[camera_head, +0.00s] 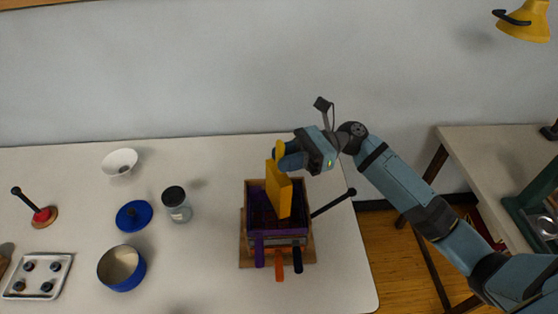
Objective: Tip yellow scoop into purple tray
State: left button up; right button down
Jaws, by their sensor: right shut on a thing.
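The yellow scoop (278,190) is tilted steeply over the purple tray (266,232), with its body reaching down over the tray's inside. My right gripper (285,155) is shut on the scoop near its upper end, above the tray's back right side. The purple tray has dark contents that I cannot make out and seems to sit within a brown wooden frame (243,225). Whether anything is falling from the scoop cannot be seen. My left gripper is not in view.
Purple, orange and dark handles stick out at the tray's front, and a black rod (333,203) at its right. A glass jar (176,204), blue lid (134,214), blue bowl (121,267), white bowl (120,162) and metal tray (38,277) stand left. The table's right edge is near.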

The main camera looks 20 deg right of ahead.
jog(key=shift+d+f+y+b, duration=0.2)
jog(key=shift+d+y+b, duration=0.65)
jog(key=shift+d, duration=0.4)
jog(key=shift+w, duration=0.1)
jog(key=shift+p, duration=0.8)
